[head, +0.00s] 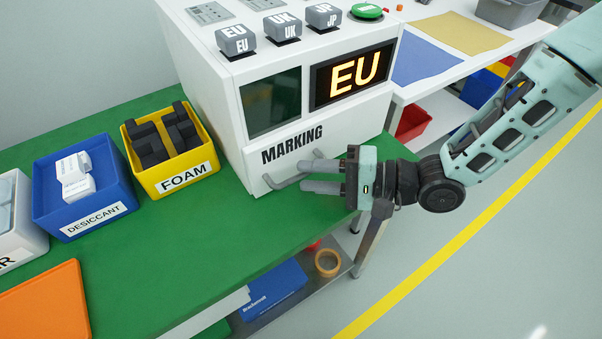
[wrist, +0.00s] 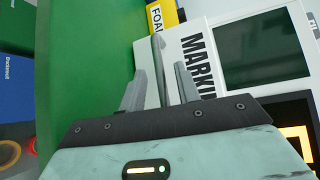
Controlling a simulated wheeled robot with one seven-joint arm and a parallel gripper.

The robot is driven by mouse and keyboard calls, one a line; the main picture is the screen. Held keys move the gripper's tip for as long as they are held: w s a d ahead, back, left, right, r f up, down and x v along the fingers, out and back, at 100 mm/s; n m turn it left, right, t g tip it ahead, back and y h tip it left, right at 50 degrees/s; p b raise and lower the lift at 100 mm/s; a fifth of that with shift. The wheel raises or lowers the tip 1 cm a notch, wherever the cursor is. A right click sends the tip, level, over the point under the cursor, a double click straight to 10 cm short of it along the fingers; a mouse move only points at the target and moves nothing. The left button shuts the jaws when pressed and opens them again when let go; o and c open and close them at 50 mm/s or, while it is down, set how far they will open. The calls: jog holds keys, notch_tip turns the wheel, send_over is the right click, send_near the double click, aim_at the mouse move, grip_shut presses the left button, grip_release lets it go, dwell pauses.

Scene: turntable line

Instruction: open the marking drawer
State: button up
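The marking drawer (head: 290,153) is the white front panel lettered MARKING, low on the white machine, and it looks shut. Its grey bar handle (head: 278,184) runs along the front; in the wrist view the handle (wrist: 158,62) passes between my two fingers. My gripper (head: 303,177) is open, reaching from the right, with its fingers at the handle. In the wrist view my gripper (wrist: 159,88) shows gaps between each finger and the bar. Part of the handle is hidden behind the fingers in the head view.
The machine's lit screen (head: 352,76) reads EU, with EU, UK and JP keys above. A yellow FOAM bin (head: 187,183) and a blue DESICCANT bin (head: 98,222) stand left on the green bench (head: 190,250). A lower shelf holds a blue box (head: 273,291).

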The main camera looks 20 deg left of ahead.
jog(key=shift+s+a+f, duration=0.1)
jog(key=shift+a+f, duration=0.1)
jog(key=shift+a, duration=1.15)
grip_shut()
